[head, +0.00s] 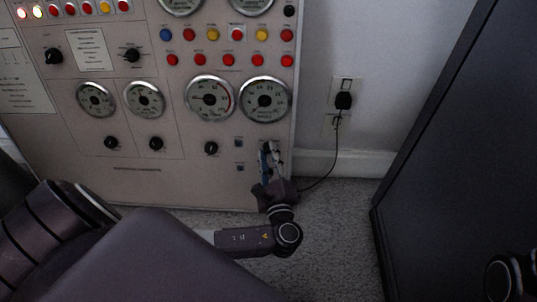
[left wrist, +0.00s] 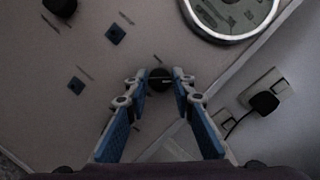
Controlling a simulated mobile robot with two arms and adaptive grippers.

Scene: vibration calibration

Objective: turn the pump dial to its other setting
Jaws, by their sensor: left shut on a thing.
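The grey control panel (head: 205,172) stands on the left in the head view, with several black dials on it. My left gripper (head: 270,147) is at its lower right corner. In the left wrist view, a small black dial (left wrist: 160,84) with a light mark sits between the tips of my left gripper (left wrist: 160,74). The two blue-padded fingers are shut on it from either side. In the head view the gripper hides this dial. I cannot read a label that names it the pump dial. My right gripper is not in view.
Large round gauges (head: 264,99) sit above the gripper, and a black knob (head: 211,148) is to its left. A wall outlet with a black plug (head: 343,100) and hanging cord is to the right. A dark cabinet (head: 460,150) stands farther right. Carpet lies between.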

